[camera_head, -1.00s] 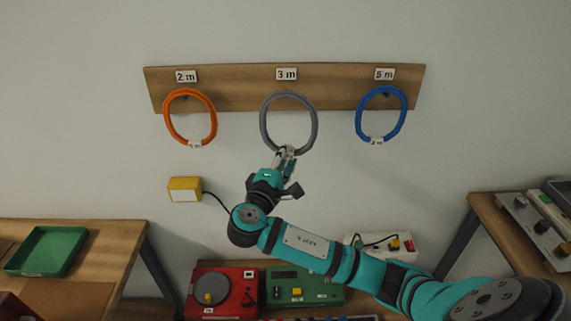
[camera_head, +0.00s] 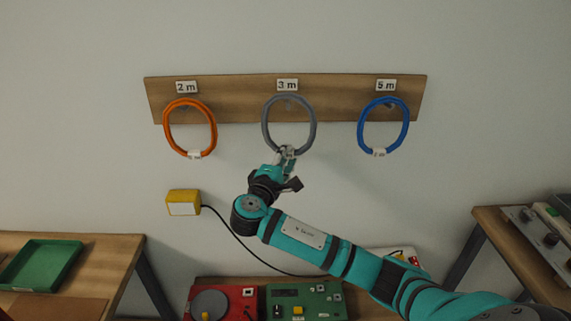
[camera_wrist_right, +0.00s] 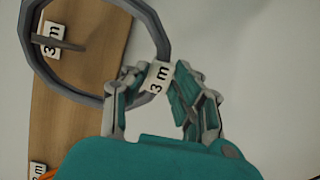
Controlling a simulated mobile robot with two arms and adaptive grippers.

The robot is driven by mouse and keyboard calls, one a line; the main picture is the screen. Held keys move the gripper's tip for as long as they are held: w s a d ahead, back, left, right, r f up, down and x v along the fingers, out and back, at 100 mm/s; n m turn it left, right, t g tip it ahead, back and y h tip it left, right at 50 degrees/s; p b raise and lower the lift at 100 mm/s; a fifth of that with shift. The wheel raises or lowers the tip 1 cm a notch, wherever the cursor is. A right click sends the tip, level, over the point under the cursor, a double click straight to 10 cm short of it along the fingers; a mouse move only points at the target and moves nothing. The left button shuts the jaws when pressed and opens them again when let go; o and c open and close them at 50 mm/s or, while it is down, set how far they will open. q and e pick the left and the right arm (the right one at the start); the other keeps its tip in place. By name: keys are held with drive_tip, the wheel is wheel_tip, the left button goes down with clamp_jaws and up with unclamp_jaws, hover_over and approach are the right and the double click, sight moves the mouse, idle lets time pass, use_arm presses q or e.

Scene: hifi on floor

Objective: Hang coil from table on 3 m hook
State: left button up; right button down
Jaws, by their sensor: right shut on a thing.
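The grey coil (camera_head: 265,124) is upright in front of the wooden hook board (camera_head: 236,88), below the 3 m label (camera_head: 287,85). My right gripper (camera_head: 287,152) is shut on the coil's lower edge at its tag. In the right wrist view, the fingers (camera_wrist_right: 160,85) close around the 3 m tag (camera_wrist_right: 160,77) of the coil (camera_wrist_right: 165,32). There the 3 m hook (camera_wrist_right: 62,44) shows inside the coil's ring. I cannot tell whether the coil rests on the hook. My left gripper is out of view.
An orange coil (camera_head: 167,130) hangs at 2 m and a blue coil (camera_head: 361,130) at 5 m, either side. A yellow box (camera_head: 183,203) with a cable is on the wall below. Tables with a green tray (camera_head: 42,264) and devices (camera_head: 305,300) stand lower down.

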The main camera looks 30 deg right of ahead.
drive_tip(key=shift+w+d, duration=0.3)
drive_tip(key=shift+w, duration=0.15)
drive_tip(key=shift+w+d+f+b, duration=0.3)
drive_tip(key=shift+w+f+b, duration=0.25)
drive_tip(key=shift+f+b, duration=0.35)
drive_tip(key=shift+r, duration=0.1)
drive_tip(key=c, duration=1)
unclamp_jaws()
